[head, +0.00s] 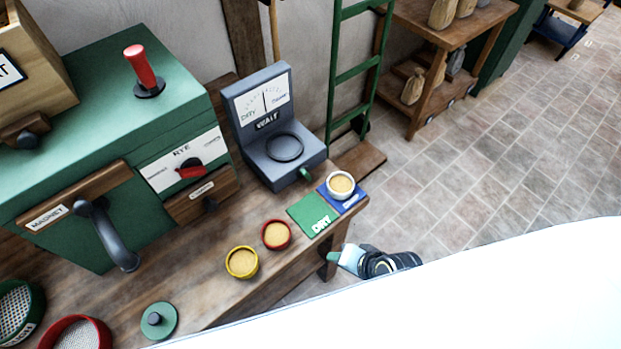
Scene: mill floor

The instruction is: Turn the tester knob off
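A gripper (337,258), which looks like my right one, is beyond the bench's right edge, below and right of the tester and apart from the knob. Its finger opening is too small to read. My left gripper is not in view.
A green card (312,217) and a white cup (340,184) on a blue card lie before the tester. Red (276,236) and yellow (242,263) cups stand nearer. A green machine (110,130) with a red-pointer dial is at left. A large white shape covers the lower right.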

